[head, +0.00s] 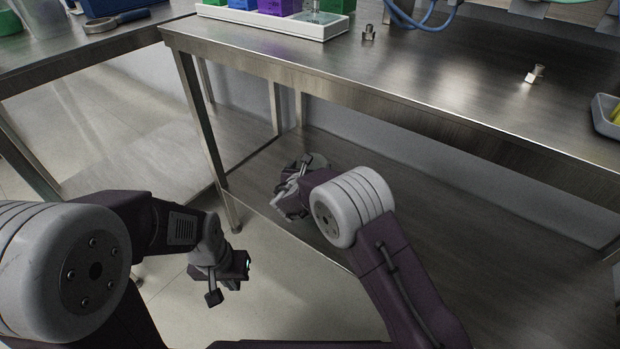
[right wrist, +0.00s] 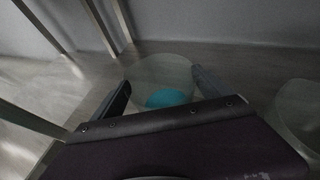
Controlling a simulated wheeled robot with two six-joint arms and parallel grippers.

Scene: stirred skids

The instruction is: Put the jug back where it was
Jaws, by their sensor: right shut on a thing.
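A clear, see-through jug (right wrist: 158,70) with teal at its bottom (right wrist: 168,97) is between the fingers of my right gripper (right wrist: 160,82) in the right wrist view. The right gripper is shut on it. In the head view my right gripper (head: 287,192) is at the lower shelf under the steel bench, and the jug is mostly hidden there by the gripper and arm. I cannot tell whether the jug touches the shelf. My left gripper (head: 230,280) hangs low over the floor, away from the jug; its finger opening is unclear.
A second clear vessel (right wrist: 297,105) stands to the right in the right wrist view. The lower shelf (head: 430,220) is bare to the right. Bench legs (head: 200,130) rise at the left. The bench top holds a white tray (head: 325,31) and small metal fittings (head: 535,74).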

